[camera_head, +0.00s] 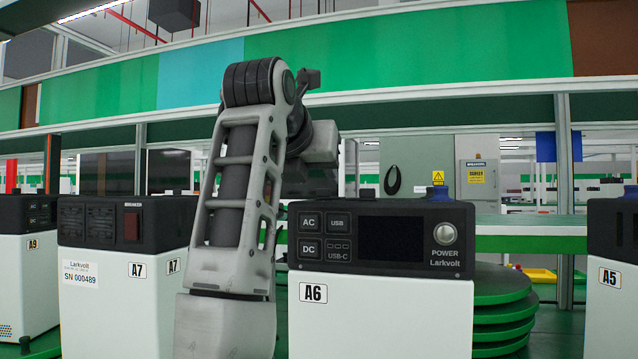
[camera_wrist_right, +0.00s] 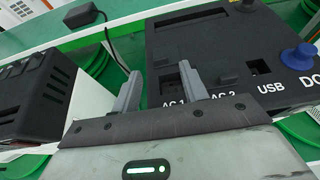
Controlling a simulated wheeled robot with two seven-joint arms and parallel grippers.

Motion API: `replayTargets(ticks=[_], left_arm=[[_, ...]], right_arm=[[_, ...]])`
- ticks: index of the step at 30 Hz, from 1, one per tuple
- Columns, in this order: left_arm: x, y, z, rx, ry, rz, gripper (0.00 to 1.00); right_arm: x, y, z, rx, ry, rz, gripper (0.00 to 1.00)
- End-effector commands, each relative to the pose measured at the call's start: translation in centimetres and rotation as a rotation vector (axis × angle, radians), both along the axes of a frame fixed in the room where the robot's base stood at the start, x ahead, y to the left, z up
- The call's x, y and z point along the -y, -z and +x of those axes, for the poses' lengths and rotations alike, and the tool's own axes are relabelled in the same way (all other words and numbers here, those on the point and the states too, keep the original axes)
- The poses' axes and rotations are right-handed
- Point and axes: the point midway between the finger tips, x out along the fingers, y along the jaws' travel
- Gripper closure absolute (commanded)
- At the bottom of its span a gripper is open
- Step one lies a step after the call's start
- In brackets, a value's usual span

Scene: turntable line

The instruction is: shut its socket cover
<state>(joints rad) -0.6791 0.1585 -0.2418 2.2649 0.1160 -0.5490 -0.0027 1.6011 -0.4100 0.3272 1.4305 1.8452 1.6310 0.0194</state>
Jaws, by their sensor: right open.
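The power station A6 (camera_head: 385,305) stands in the middle of the head view, its buttoned face toward me. My right arm reaches past its left side, and the gripper end is hidden there. In the right wrist view, my right gripper (camera_wrist_right: 161,87) is open and empty. Its two fingers are apart in front of a black panel (camera_wrist_right: 215,45) labelled AC 1, AC 2, USB and DC. A dark socket opening (camera_wrist_right: 168,84) shows above AC 1, between the fingers. I cannot tell which dark part is the socket cover. My left gripper is not in view.
Power stations A7 (camera_head: 115,300) and A9 (camera_head: 28,270) stand to the left, A5 (camera_head: 610,300) to the right. Green round discs (camera_head: 505,300) are stacked behind A6. A black plug with a cable (camera_wrist_right: 82,15) lies at the wrist view's upper left. A blue knob (camera_wrist_right: 299,56) sticks out near DC.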

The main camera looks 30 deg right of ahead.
Motion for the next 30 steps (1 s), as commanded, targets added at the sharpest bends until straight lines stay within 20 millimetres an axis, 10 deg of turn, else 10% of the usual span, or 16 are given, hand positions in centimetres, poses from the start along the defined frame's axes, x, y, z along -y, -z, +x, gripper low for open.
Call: replayTargets(ticks=[19,24,30], left_arm=[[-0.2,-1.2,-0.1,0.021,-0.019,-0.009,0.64],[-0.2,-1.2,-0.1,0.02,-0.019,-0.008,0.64],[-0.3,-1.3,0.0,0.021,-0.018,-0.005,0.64]], right_arm=[[2.9,1.6,2.5,-0.001,0.001,-0.001,0.56],[2.9,1.6,2.5,-0.001,0.0,-0.001,1.0],[3.1,1.5,2.5,-0.001,0.007,-0.001,1.0]])
